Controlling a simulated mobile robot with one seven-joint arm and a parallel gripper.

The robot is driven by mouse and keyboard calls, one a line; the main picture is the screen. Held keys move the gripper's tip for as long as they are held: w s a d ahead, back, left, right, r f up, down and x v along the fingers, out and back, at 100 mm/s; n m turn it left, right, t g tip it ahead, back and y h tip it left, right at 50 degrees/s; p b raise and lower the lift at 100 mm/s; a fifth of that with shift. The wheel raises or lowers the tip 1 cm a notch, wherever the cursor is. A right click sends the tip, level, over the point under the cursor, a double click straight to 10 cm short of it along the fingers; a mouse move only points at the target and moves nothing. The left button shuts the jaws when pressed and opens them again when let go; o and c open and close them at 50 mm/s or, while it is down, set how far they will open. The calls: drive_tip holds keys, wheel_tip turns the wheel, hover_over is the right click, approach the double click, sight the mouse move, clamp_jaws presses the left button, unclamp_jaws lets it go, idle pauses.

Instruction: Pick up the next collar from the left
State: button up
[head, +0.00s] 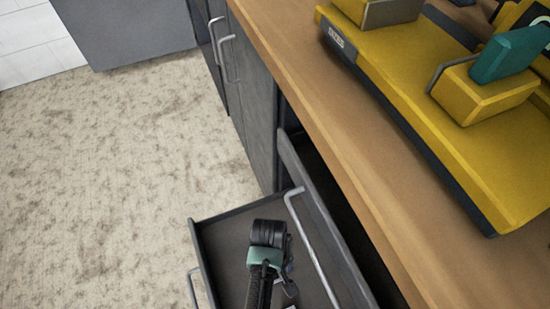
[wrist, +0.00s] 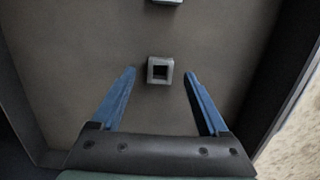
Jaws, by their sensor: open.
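A grey square collar (wrist: 160,61) with a square hole sits on the drawer floor in the wrist view. My gripper (wrist: 160,73) is open, with one blue finger to the left of this collar and one to the right. Gaps show on both sides, and neither finger appears to touch it. A second grey collar (wrist: 166,2) is cut off by the top edge of the wrist view. In the head view my wrist is over the open drawer and hides most of the gripper and the collars.
The collars lie in an open grey drawer (head: 222,232); its walls are close on both sides. Another open drawer front with a handle (head: 314,250) stands beside it, under the wooden counter (head: 345,140). A yellow machine (head: 440,115) stands on the counter. Carpeted floor (head: 110,180) is free at left.

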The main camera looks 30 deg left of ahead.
wheel_tip(320, 180, down, 2)
drive_tip(key=shift+s, duration=0.1)
drive_tip(key=shift+r, duration=0.1)
clamp_jaws()
drive_tip(key=shift+r, duration=0.1)
idle(0.3)
